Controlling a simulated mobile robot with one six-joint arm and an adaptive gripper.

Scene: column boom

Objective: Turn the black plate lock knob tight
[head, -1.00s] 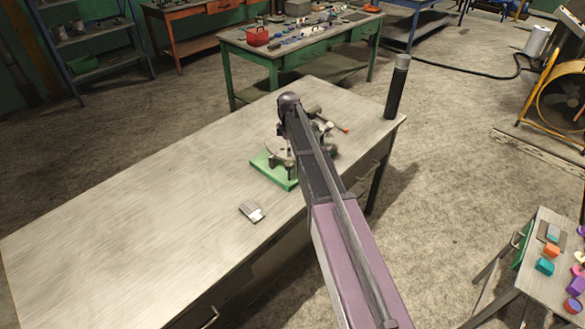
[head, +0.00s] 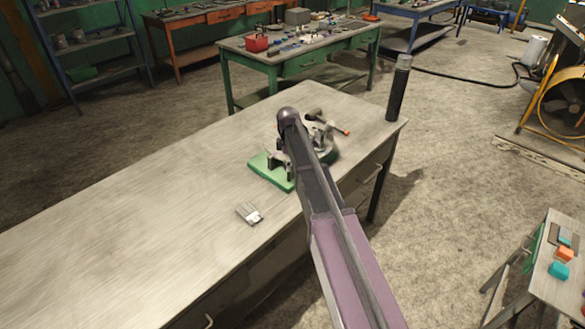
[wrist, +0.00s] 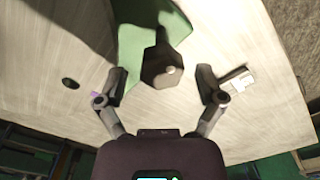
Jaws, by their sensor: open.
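A device on a green base (head: 266,170) stands on the workbench, partly covered by my arm in the head view. Its grey metal body (head: 322,138) has a bar handle with an orange tip. In the wrist view a dark knob-like part (wrist: 162,70) stands between my fingers over the green base (wrist: 130,35); it seems to be the black plate lock knob. My gripper (wrist: 161,77) is open, with one finger on each side of this part and a visible gap on both sides.
A small grey-white item (head: 249,213) lies on the workbench (head: 130,215) left of the device. A tall black cylinder (head: 398,95) stands at the bench's far right corner. A small dark round thing (wrist: 70,83) shows in the wrist view. The bench's left part is clear.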

